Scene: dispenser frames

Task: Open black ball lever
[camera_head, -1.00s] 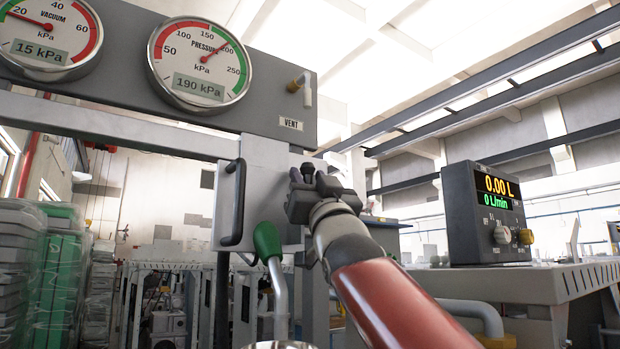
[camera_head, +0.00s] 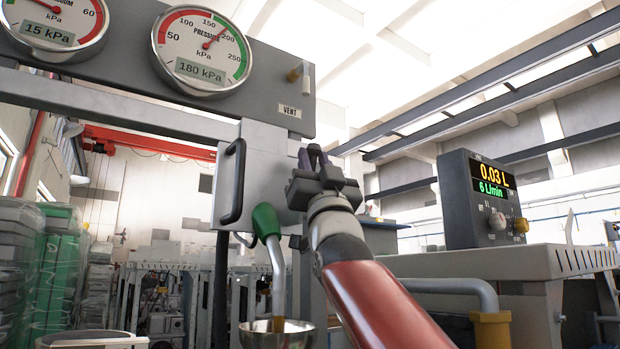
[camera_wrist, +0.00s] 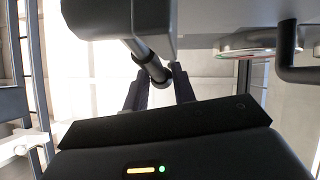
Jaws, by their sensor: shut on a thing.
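My gripper (camera_head: 314,158) is raised in front of the grey dispenser box, at its right side. In the wrist view, a dark rod with a rounded black end, the black ball lever (camera_wrist: 152,65), runs down from the grey body to between the tips of my gripper (camera_wrist: 160,82). The fingers are shut on the ball end. In the head view my gripper hides the lever. A green-topped spout (camera_head: 266,220) with a bent grey pipe hangs left of my arm. Amber liquid (camera_head: 277,324) shows below it at a metal bowl (camera_head: 300,328).
The pressure gauge (camera_head: 203,50) reads 180 kPa. A black meter (camera_head: 474,200) on the right shows 0.03 L and 6 L/min. A black handle (camera_head: 236,180) stands out from the box front. A brass vent tap (camera_head: 295,75) sits above right. A grey bench (camera_head: 520,262) is at right.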

